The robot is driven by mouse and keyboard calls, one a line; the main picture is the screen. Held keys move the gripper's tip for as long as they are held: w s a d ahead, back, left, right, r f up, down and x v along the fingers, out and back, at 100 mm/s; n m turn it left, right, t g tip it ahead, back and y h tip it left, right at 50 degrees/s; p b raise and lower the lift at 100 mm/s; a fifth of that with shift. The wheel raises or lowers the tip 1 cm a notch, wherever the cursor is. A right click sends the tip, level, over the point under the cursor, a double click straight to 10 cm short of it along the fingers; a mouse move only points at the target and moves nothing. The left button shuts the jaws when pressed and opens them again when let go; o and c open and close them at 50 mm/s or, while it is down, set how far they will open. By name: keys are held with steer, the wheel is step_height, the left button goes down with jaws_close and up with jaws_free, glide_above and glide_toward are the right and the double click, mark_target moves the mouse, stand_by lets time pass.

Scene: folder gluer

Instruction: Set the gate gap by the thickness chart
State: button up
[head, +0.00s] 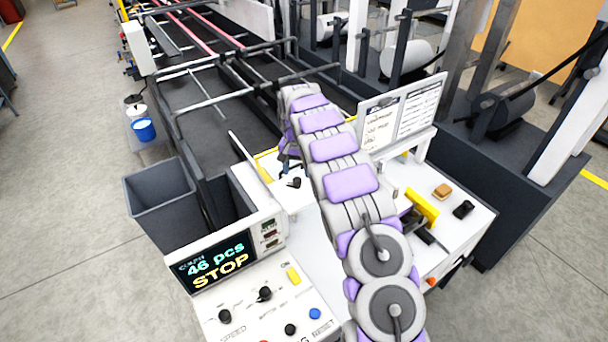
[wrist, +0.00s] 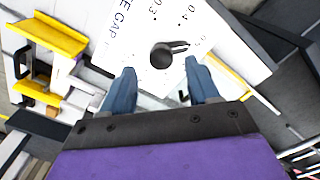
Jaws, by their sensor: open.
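The gate gap dial's black knob (wrist: 164,55) is on a white plate (wrist: 135,25) in the wrist view. The plate reads "GAP", with 0.3 and 0.4 legible. The knob's pointer aims right, near a mark too small to read. My gripper (wrist: 161,84) is open and empty, its two blue fingers apart, just short of the knob in the picture; no contact shows. In the head view a black knob (head: 294,183) sits on the white plate just below my gripper (head: 286,160), which the arm partly hides. The thickness chart (head: 402,112) is a white two-panel board right of my arm; its writing is unreadable.
A console screen (head: 215,264) reads "46 pcs STOP" above knobs and buttons. A grey bin (head: 168,205) stands left of it. Yellow brackets (head: 421,208), a tan block (head: 442,191) and a black item (head: 463,209) are on the right table.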

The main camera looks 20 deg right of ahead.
mark_target(298, 179)
step_height(298, 179, up, 14)
steer(key=shift+s+d, duration=0.15)
stand_by(0.5)
steer(key=s+a+n+b, duration=0.1)
steer(key=s+a, duration=0.3)
steer(key=s, duration=0.8)
steer(key=s+a+f+n+g+b, duration=0.1)
steer(key=s+a+b, duration=0.3)
steer(key=s, duration=0.9)
steer(key=s+a+f+n+b, duration=0.1)
steer(key=s+a, duration=0.3)
steer(key=s, duration=0.9)
steer(key=shift+n+b, duration=0.7)
steer(key=shift+n, duration=0.2)
steer(key=s+f, duration=0.2)
steer(key=s, duration=0.2)
steer(key=s+a+f+n+b, duration=0.1)
steer(key=s+f, duration=0.1)
steer(key=s, duration=0.2)
steer(key=s+a+f+n, duration=0.1)
steer(key=s+f, duration=0.1)
steer(key=s, duration=0.2)
steer(key=shift+s+f+g+b, duration=0.25)
steer(key=shift+f+g+b, duration=0.1)
steer(key=shift+g+b, duration=0.05)
